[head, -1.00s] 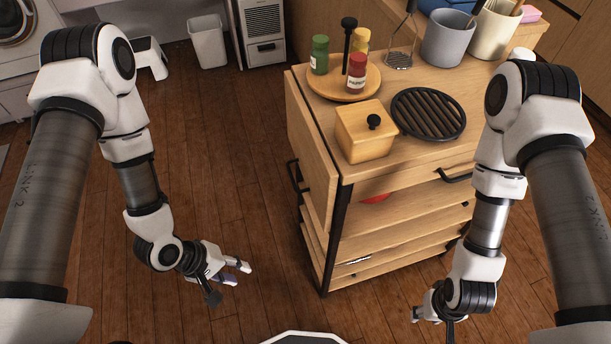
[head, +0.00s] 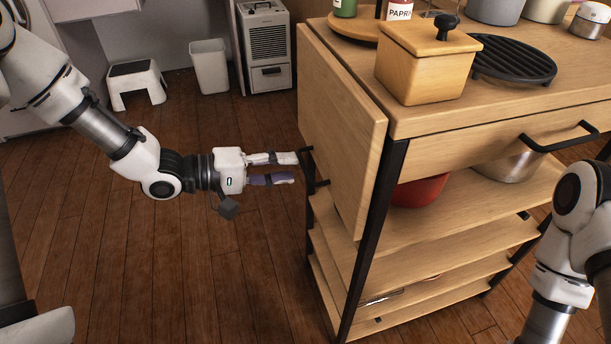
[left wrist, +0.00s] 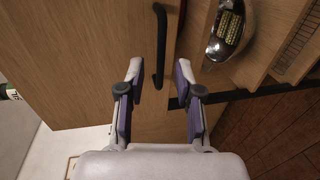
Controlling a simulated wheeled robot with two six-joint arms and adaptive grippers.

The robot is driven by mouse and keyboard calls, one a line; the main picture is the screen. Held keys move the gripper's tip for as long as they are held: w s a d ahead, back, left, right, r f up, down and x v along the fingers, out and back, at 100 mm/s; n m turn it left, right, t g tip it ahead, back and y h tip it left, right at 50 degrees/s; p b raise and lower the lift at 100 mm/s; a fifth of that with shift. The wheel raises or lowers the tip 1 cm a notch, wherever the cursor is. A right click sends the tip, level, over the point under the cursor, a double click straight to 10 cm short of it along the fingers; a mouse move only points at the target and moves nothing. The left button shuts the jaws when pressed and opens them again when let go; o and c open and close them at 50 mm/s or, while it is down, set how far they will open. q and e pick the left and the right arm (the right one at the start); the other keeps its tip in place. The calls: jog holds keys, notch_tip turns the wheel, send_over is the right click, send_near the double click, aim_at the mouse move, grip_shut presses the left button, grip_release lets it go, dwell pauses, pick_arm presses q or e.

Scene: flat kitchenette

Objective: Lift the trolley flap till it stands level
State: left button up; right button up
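The trolley flap (head: 345,130) is a wooden panel hanging down along the left side of the trolley (head: 470,130). Its black bar handle (head: 309,170) sits on the flap's outer face; in the left wrist view the handle (left wrist: 160,45) shows ahead of the fingers, between their lines. My left gripper (head: 296,168) is open and empty, its fingers pointing at the handle from the left. The fingertips are close to the handle; I cannot tell if they touch. The left gripper also fills the lower middle of the left wrist view (left wrist: 159,75). My right gripper is out of view.
A wooden box (head: 425,65), a black grill plate (head: 513,58) and jars stand on the trolley top. A red bowl (head: 418,190) and a metal pot (head: 508,165) are on a shelf. A step stool (head: 136,82) and bin (head: 210,66) stand far behind; the floor at left is clear.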

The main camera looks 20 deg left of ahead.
aim_at(304, 166)
pick_arm(q)
jog(key=b+x, duration=0.1)
jog(key=x, duration=0.3)
jog(key=shift+w+d+f, duration=0.1)
jog(key=shift+d+f, duration=0.05)
jog(key=shift+d, duration=0.15)
